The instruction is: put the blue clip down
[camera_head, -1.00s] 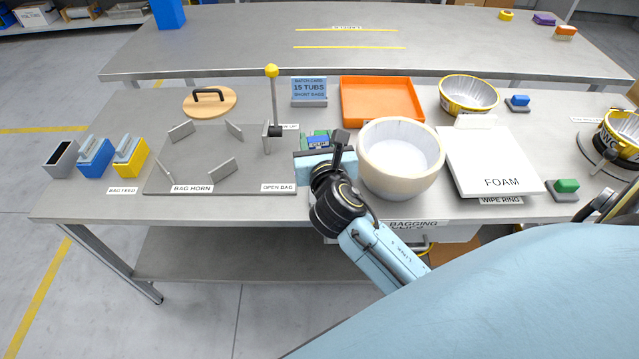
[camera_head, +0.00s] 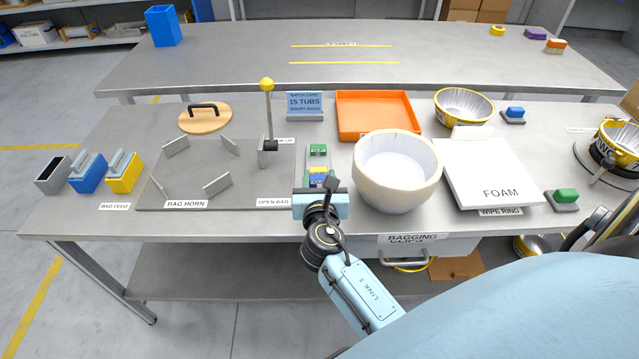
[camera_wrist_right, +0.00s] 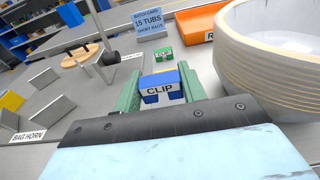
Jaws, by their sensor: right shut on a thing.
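My right gripper (camera_head: 319,182) is above the table's front middle, just left of the large cream bowl. Its green fingers (camera_wrist_right: 157,90) are shut on the blue clip (camera_wrist_right: 162,86), labelled CLIP, in the right wrist view. The blue clip (camera_head: 318,176) is partly hidden by the gripper in the head view, with a bit of yellow showing. I cannot tell whether it touches the surface below. A green clip (camera_head: 318,150) lies just beyond it and also shows in the right wrist view (camera_wrist_right: 163,54). My left gripper is not in view.
The cream bowl (camera_head: 397,190) stands close on the right. The grey bag horn plate (camera_head: 240,190) with upright fins and a yellow-knobbed post (camera_head: 267,100) is on the left. A batch card (camera_head: 304,104) and orange tray (camera_head: 378,133) stand behind. A white foam block (camera_head: 480,150) is farther right.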

